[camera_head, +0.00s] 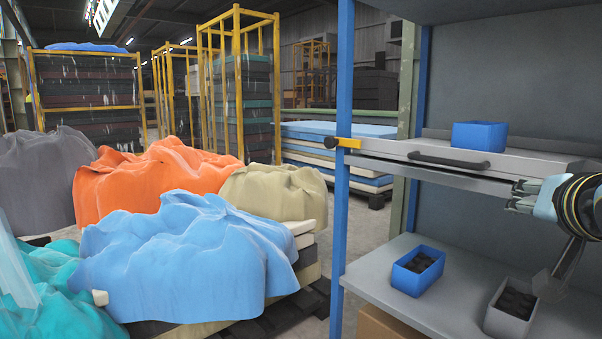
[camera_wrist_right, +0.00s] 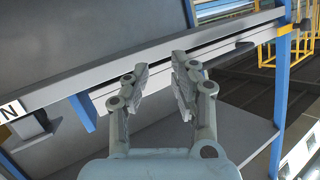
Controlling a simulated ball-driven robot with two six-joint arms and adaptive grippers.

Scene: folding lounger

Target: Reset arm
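The edge of the shelf unit (camera_wrist_right: 60,100) lies beyond the fingertips. My right forearm comes in from the right edge of the head view. My left gripper and arm are not in the head view.
On the lower shelf (camera_head: 385,270) are a blue bin (camera_head: 418,272) and a grey bin (camera_head: 510,308) with dark parts. A blue post (camera_head: 342,200) and draped fabric heaps (camera_head: 185,260) stand left.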

